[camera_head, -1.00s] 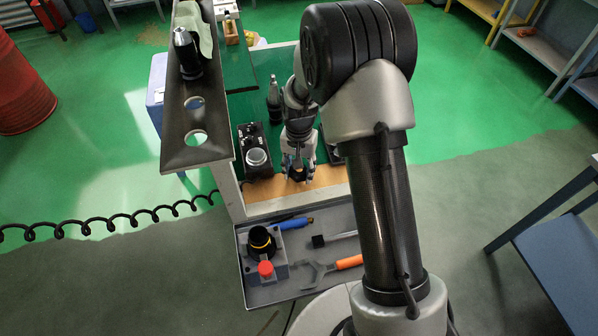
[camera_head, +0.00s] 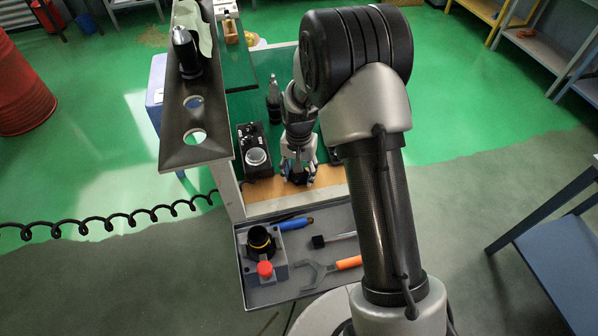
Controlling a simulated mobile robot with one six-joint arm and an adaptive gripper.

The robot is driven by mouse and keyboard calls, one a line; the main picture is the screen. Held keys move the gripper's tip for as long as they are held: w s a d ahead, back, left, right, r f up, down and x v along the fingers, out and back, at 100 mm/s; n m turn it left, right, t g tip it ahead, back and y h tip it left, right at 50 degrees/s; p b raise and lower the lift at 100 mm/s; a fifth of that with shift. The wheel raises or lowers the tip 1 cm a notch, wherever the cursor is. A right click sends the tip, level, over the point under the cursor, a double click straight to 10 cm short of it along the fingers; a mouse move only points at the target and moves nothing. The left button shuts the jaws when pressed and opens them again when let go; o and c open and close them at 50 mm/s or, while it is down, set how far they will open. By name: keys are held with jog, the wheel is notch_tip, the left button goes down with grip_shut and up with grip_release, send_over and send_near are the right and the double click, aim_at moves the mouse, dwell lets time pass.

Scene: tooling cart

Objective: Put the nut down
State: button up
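My gripper (camera_head: 298,179) points down over the light wooden strip (camera_head: 262,192) at the near end of the cart top. A small dark piece, which may be the nut, shows between its fingertips. It is too small and too covered by the fingers to make out its shape. I cannot tell whether the fingers grip it or stand open around it, or whether it touches the wood.
Left of my gripper is a black device with a round silver top (camera_head: 256,157). A dark bottle (camera_head: 273,101) stands behind. The lower grey tray (camera_head: 295,288) holds a black-and-yellow holder (camera_head: 261,242), a red-capped item (camera_head: 265,269), an orange-handled wrench (camera_head: 330,270) and a blue-handled tool (camera_head: 296,223).

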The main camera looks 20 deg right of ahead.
jog(key=shift+o, duration=0.9)
jog(key=shift+f, duration=0.1)
